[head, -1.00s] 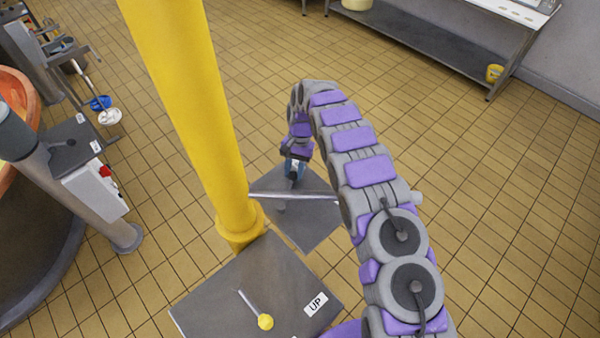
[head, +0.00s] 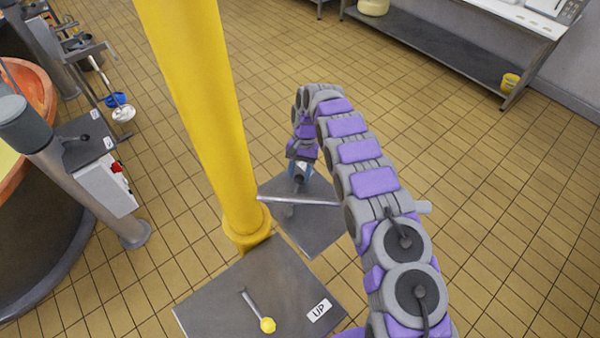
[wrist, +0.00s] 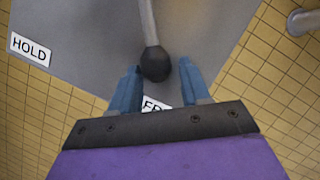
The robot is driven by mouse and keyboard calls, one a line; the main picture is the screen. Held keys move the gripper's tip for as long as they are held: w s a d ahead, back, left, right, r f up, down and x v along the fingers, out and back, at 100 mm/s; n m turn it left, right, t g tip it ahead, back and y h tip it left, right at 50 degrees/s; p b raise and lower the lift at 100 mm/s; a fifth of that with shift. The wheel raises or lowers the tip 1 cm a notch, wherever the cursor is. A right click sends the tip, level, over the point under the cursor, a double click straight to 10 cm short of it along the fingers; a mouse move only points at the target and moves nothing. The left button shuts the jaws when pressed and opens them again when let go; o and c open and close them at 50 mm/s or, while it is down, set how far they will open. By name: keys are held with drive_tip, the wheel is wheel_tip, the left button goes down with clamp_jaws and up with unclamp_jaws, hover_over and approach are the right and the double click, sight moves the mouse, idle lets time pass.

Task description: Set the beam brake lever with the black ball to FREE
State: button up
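The beam brake lever shows in the wrist view as a grey rod ending in a black ball (wrist: 155,64). It stands over a grey plate (wrist: 85,40) with a HOLD label (wrist: 30,49) at the left. A second label (wrist: 156,104), partly hidden and starting "FR", lies just below the ball. My gripper (wrist: 160,72) has its blue fingers apart, one on either side of the ball; I cannot tell whether they touch it. In the head view my gripper (head: 300,172) is low over the far grey plate (head: 312,235), and the ball cannot be made out.
A thick yellow post (head: 205,110) stands close left of my arm. A nearer plate (head: 215,305) carries a yellow-ball lever (head: 267,325) and an UP label (head: 319,311). A copper vat (head: 40,90) is at the left. Tiled floor to the right is clear.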

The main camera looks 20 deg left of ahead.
sight(297, 182)
drive_tip(key=shift+o, duration=0.9)
drive_tip(key=shift+s+a, duration=0.15)
drive_tip(key=shift+r, duration=0.1)
drive_tip(key=shift+r, duration=0.3)
wheel_tip(297, 182, up, 3)
drive_tip(key=shift+f, duration=0.15)
drive_tip(key=shift+s+d, duration=0.35)
drive_tip(key=shift+s, duration=0.35)
drive_tip(key=shift+s+d+r, duration=0.15)
drive_tip(key=shift+s+d, duration=0.45)
drive_tip(key=shift+s, duration=0.2)
drive_tip(key=shift+s+d+r, duration=0.1)
drive_tip(key=shift+s+d, duration=0.45)
drive_tip(key=shift+s, duration=0.2)
drive_tip(key=shift+s+d+r, duration=0.15)
drive_tip(key=shift+s+d, duration=0.8)
drive_tip(key=shift+s, duration=0.55)
drive_tip(key=shift+s+d+r, duration=0.1)
drive_tip(key=shift+s+d, duration=0.8)
drive_tip(key=shift+s, duration=0.55)
drive_tip(key=shift+s+d+r, duration=0.15)
drive_tip(key=shift+s+d, duration=0.8)
drive_tip(key=shift+s, duration=0.55)
